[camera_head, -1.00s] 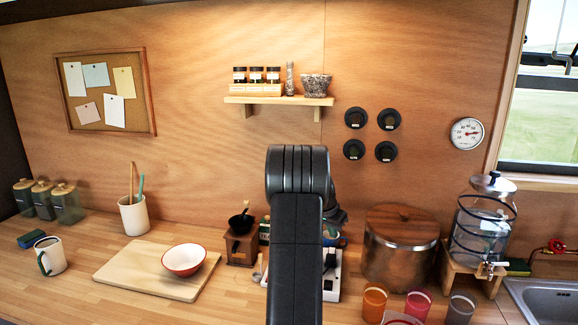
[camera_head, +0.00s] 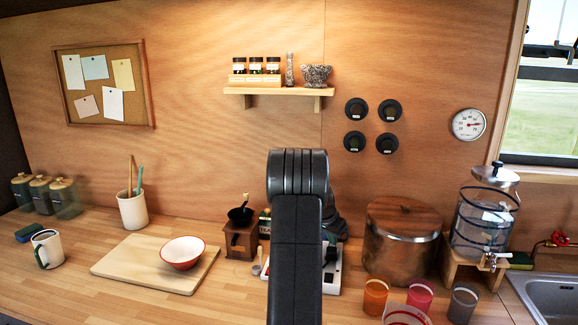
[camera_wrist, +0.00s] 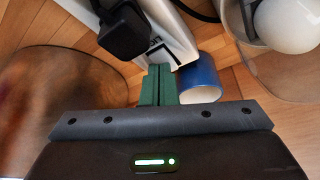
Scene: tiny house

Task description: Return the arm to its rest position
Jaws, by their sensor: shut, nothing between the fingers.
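My gripper (camera_wrist: 160,72) shows in the wrist view as two green fingers side by side, shut with nothing between them. A white object (camera_wrist: 168,42) lies just beyond the fingertips, and a blue-and-white cup (camera_wrist: 199,78) is close to their right. I cannot tell whether the fingers touch either. In the head view my dark arm (camera_head: 298,225) rises upright in the middle of the picture, and the gripper is hidden behind it.
The counter holds a cutting board (camera_head: 120,268) with a red-rimmed bowl (camera_head: 183,253), a coffee grinder (camera_head: 240,243), a wooden-lidded metal pot (camera_head: 402,250), coloured cups (camera_head: 375,297) and a water dispenser (camera_head: 482,228). A shelf (camera_head: 278,91) is on the wall above.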

